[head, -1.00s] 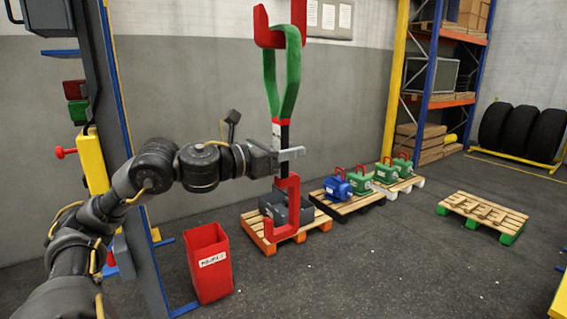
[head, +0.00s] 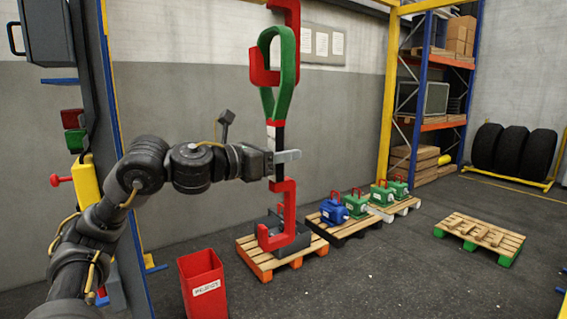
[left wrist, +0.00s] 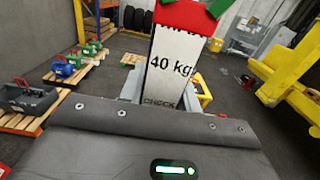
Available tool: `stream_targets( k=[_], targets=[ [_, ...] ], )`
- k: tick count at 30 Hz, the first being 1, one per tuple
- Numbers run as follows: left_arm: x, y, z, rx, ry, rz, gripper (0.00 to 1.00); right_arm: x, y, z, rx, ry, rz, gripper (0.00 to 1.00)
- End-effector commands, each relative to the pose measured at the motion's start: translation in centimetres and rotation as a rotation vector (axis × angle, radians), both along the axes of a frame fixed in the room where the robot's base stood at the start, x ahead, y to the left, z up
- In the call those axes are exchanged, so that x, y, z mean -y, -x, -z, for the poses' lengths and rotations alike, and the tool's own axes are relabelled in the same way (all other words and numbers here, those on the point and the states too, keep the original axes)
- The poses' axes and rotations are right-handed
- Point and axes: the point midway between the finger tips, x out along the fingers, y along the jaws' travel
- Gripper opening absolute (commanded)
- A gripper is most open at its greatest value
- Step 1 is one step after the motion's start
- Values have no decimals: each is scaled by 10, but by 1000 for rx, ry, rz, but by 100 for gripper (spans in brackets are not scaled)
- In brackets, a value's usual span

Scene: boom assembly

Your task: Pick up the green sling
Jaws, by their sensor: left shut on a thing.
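The green sling (head: 291,70) is a loop hanging near an upper red hook (head: 261,76); I cannot tell whether it touches that hook. Below the loop is a white "40 kg" tag (left wrist: 172,68) with a red top, seen close in the left wrist view. My left gripper (head: 288,156) is shut on the narrow black and white strip beneath the loop, which carries that tag. A lower red C-shaped hook (head: 290,212) shows just below the gripper. The fingers hide part of the strip. My right gripper is not in view.
A dark grey machine (head: 287,239) sits on an orange-footed pallet (head: 262,259) below. A blue machine (head: 332,211) and green ones (head: 382,193) stand on pallets behind. A red bin (head: 203,286) is at the front left. An empty-topped floor area lies right of centre.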

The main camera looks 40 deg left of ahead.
Motion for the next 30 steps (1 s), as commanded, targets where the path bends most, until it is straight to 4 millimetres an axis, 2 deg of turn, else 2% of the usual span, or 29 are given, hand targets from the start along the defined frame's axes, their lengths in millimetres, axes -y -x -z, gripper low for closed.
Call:
stream_targets(
  k=[8,16,21,30],
  targets=[
    [-13,39,2,8,-2,-6,0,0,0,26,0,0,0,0],
    [-30,97,8,3,-3,-3,0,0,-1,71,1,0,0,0],
    [-40,132,4,10,3,1,0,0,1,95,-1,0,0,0],
    [-51,166,0,4,2,-2,0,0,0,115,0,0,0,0]
  ],
)
